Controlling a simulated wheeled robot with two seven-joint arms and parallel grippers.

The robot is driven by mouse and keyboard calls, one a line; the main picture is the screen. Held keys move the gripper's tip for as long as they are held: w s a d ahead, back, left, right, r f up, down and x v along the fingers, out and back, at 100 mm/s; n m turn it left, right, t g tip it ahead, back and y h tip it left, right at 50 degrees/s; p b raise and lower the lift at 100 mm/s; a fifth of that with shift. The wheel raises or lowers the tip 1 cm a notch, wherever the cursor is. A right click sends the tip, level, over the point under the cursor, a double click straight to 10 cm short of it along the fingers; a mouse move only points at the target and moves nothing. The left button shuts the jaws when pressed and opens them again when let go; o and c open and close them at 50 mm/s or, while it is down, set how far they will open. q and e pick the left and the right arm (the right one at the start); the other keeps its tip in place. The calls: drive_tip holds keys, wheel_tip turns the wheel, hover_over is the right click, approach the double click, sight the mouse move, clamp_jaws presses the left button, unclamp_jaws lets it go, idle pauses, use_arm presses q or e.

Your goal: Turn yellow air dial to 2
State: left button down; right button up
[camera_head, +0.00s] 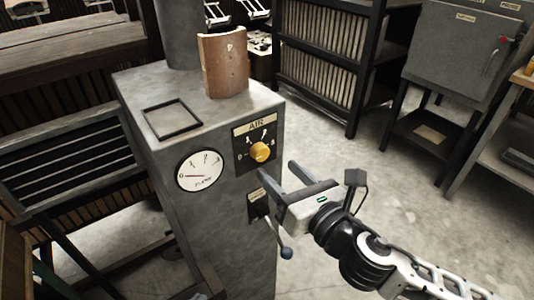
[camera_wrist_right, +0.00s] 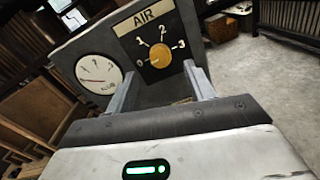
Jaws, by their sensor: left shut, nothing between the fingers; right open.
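The yellow air dial (camera_head: 260,151) is a round knob on a black plate marked 0 to 3 under an AIR label, on the front of a grey metal cabinet. It also shows in the right wrist view (camera_wrist_right: 161,58), where a faint mark on it seems to face 0; its exact setting is hard to tell. My right gripper (camera_head: 278,172) is open and empty, just in front of and below the dial. In the right wrist view its fingers (camera_wrist_right: 162,78) straddle the line to the dial, apart from the knob. My left gripper is not in view.
A round white gauge (camera_head: 201,171) left of the dial has a red needle pointing left to 0. A curved brown tile (camera_head: 224,66) stands on the cabinet top (camera_head: 140,85). Floor right of it is clear.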

sight(263, 155)
drive_tip(key=x, duration=0.5)
drive_tip(key=shift+w+a, duration=0.2)
drive_tip(key=shift+w, duration=0.05)
drive_tip(key=c, duration=1)
